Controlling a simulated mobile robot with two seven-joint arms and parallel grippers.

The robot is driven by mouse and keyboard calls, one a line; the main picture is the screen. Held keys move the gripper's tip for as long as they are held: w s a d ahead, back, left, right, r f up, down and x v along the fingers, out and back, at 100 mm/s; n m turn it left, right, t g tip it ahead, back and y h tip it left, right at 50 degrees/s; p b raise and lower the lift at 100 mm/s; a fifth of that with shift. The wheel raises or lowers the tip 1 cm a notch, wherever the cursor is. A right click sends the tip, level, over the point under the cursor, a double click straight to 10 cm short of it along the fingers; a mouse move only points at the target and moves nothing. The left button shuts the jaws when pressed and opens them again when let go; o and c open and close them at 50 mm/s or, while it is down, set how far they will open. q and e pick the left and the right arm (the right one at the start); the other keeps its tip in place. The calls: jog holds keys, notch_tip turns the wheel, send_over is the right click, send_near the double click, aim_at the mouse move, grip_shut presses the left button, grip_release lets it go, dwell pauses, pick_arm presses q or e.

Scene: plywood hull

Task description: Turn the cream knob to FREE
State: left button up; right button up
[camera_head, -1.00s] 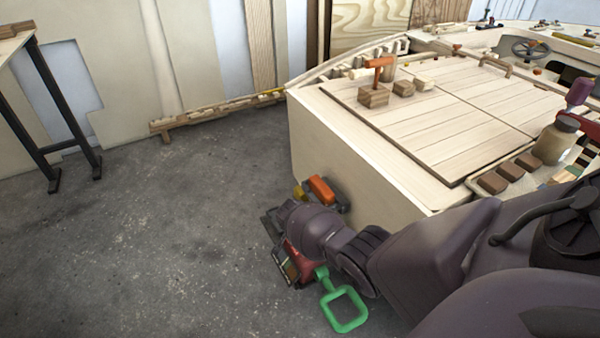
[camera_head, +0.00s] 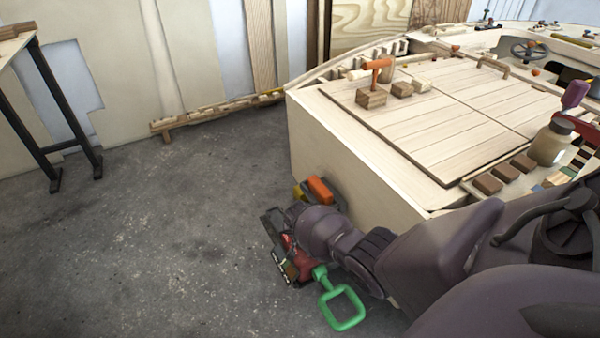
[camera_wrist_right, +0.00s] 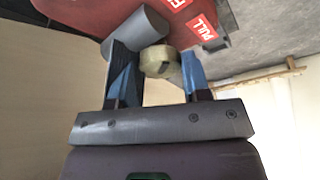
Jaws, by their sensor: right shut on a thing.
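In the right wrist view the cream knob (camera_wrist_right: 160,62) sits between the two blue fingers of my right gripper (camera_wrist_right: 155,75), which is shut on it. A dark mark shows on the knob's face. Behind it is a red panel (camera_wrist_right: 120,14) with a PULL label and a second label, cut off, starting with F. A grey cylinder (camera_wrist_right: 136,30) stands beside the knob, close to the left finger. In the head view my right arm reaches down to a red part (camera_head: 292,262) low by the hull; the knob is hidden there. My left gripper is not in view.
A green square-loop handle (camera_head: 342,308) is beside the red part, close to my right arm. An orange handle (camera_head: 319,189) is on the hull's lower wall. The hull deck (camera_head: 450,110) holds wooden blocks and a bottle (camera_head: 553,142). Grey floor (camera_head: 170,250) is clear at left.

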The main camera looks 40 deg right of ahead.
jog(key=shift+n, duration=0.5)
jog(key=o, duration=0.9)
